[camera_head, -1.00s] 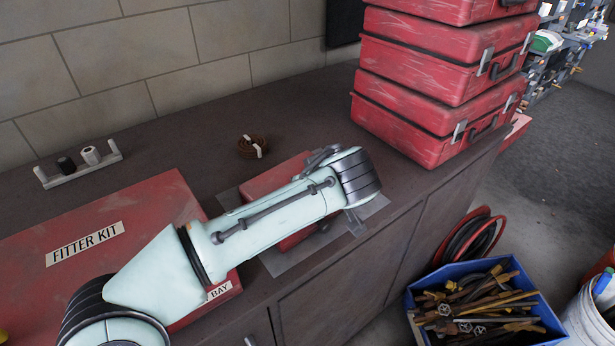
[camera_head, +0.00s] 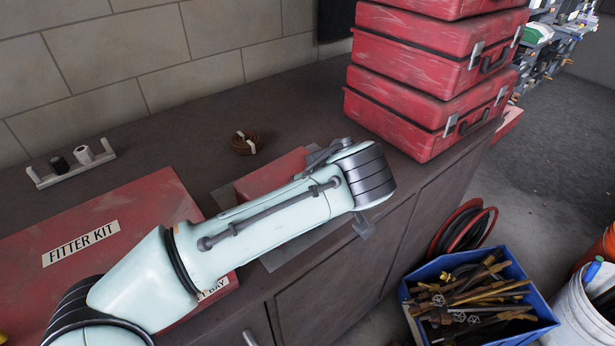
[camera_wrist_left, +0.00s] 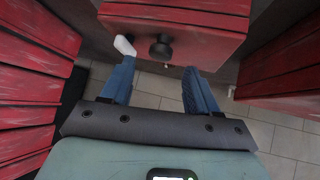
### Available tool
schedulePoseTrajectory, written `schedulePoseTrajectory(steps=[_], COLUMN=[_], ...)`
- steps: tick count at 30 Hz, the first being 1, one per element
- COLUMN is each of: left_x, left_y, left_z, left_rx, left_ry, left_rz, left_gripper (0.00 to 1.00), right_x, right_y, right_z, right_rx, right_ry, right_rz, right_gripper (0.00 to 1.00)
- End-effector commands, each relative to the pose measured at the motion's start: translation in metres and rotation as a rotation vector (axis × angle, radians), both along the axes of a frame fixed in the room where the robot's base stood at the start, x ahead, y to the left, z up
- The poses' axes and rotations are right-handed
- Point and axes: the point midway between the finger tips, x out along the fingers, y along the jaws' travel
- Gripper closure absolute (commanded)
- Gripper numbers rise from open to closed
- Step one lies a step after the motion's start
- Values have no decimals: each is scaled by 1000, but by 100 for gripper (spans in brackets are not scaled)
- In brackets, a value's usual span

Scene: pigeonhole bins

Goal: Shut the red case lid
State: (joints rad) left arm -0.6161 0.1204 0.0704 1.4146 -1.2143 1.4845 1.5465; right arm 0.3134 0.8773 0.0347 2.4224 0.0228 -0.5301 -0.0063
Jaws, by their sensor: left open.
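A small red case (camera_head: 272,174) rests on a grey mat (camera_head: 290,250) on the bench in the head view. My left arm crosses in front of it and hides most of it, so I cannot tell how its lid stands. My left gripper is open in the left wrist view (camera_wrist_left: 158,66), with blue fingers spread apart and nothing held. Ahead of the fingers is a red box face (camera_wrist_left: 205,30) with a round black knob (camera_wrist_left: 160,48). A small white piece shows by the left fingertip. My right gripper is not in view.
A large red case labelled FITTER KIT (camera_head: 130,215) lies at the left. A stack of red cases (camera_head: 425,90) stands at the right. A coil (camera_head: 244,142) and a small rack (camera_head: 72,165) sit behind. A blue crate of tools (camera_head: 535,310) is below the bench.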

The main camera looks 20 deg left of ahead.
Motion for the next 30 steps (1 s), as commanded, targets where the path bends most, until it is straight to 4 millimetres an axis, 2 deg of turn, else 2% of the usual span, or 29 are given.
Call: schedulePoseTrajectory(steps=[1,6,12,30], left_x=[-7,-26,-40,-44], left_y=[-7,-25,-39,-42], left_z=[12,37,54,57], left_rx=[-1,-1,-1,-1], left_ry=[-3,-1,0,2], left_rz=[-2,-3,-1,0], left_gripper=[40,40,40,40], right_x=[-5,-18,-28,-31], right_y=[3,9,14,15], right_z=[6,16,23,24], right_rx=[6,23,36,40], right_ry=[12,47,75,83], right_rz=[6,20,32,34], right_gripper=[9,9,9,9])
